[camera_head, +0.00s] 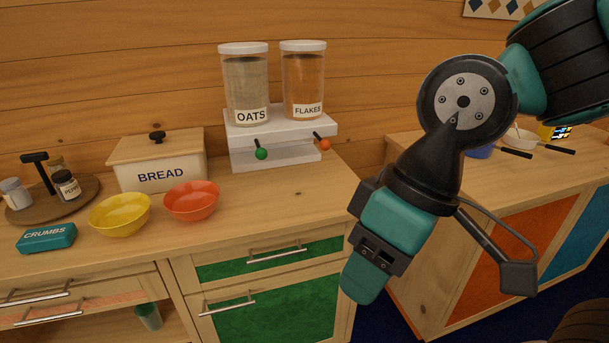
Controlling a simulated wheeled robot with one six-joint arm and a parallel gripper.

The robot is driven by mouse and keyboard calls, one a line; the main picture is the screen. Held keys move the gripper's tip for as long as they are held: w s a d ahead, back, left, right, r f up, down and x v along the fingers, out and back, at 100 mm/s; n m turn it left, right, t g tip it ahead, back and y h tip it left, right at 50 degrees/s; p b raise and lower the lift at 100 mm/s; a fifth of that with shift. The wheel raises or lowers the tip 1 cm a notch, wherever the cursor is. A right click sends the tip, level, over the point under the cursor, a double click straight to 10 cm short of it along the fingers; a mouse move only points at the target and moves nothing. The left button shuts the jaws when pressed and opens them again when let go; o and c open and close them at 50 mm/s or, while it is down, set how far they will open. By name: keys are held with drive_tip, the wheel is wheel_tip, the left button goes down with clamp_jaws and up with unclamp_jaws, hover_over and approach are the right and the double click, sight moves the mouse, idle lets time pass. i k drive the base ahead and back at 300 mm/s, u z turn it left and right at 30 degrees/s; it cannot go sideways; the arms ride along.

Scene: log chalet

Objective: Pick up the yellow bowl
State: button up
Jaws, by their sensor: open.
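The yellow bowl (120,215) stands upright on the wooden counter at the left in the head view, and it looks empty. An orange-red bowl (191,202) stands close to its right. My gripper (370,280) hangs at the right of the counter, well away from the yellow bowl, over the gap between the two cabinets. Its fingers are seen from the side and partly hidden behind its own body. It is open, and nothing shows in it.
A teal crumbs box (46,237) lies left of the yellow bowl. A bread box (159,162) stands behind. A round tray (84,184) holds shakers. A white dispenser (275,156) carries oats and flakes jars. The counter right of the orange-red bowl is clear.

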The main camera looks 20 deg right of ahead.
sight(123, 214)
drive_tip(key=u, duration=0.25)
drive_tip(key=i, duration=1.05)
drive_tip(key=u, duration=0.95)
